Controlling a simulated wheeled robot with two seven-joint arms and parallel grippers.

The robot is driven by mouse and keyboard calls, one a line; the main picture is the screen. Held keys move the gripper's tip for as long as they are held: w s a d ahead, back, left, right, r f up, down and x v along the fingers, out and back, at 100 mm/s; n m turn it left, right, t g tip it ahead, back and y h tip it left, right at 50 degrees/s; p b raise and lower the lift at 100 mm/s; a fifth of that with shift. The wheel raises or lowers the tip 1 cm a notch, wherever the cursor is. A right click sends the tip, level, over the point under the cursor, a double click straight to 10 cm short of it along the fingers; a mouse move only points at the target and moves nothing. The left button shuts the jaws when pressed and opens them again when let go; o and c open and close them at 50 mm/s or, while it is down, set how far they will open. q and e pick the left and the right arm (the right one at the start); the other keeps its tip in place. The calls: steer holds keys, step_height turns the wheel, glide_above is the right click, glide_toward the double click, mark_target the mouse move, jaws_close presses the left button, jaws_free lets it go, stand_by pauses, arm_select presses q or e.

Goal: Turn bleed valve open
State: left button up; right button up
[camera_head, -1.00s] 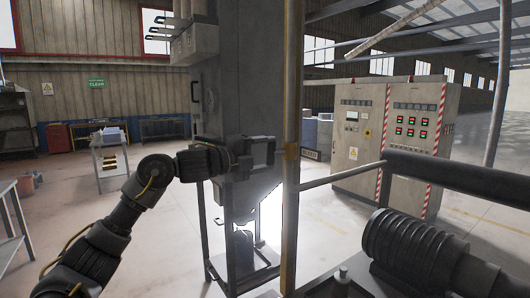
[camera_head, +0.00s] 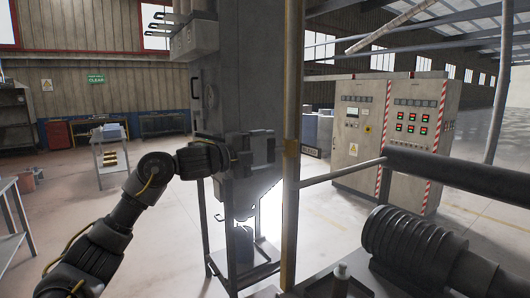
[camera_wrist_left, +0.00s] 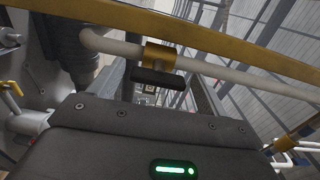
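My left gripper (camera_head: 268,148) is in front of the grey metal cabinet (camera_head: 245,90), just left of the yellow vertical pipe (camera_head: 292,80). In the left wrist view, a brass collar (camera_wrist_left: 158,55) with a black bar (camera_wrist_left: 158,78) sits on a pale pipe beyond the dark gripper body (camera_wrist_left: 150,130). I cannot tell for sure which part is the bleed valve. My right gripper is not in view.
A grey horizontal pipe (camera_head: 343,173) and a thick dark pipe (camera_head: 450,172) run to the right. A ribbed dark motor-like unit (camera_head: 415,245) stands at lower right. A control cabinet (camera_head: 395,140) stands behind. The floor at left is open, with a small cart (camera_head: 112,160).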

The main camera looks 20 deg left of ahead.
arm_select(q)
steer(key=shift+o, duration=0.4)
steer(key=shift+f, duration=0.1)
steer(key=b+v, duration=0.4)
steer(key=v, duration=0.7)
steer(key=shift+b, duration=0.3)
steer(key=shift+d, duration=0.1)
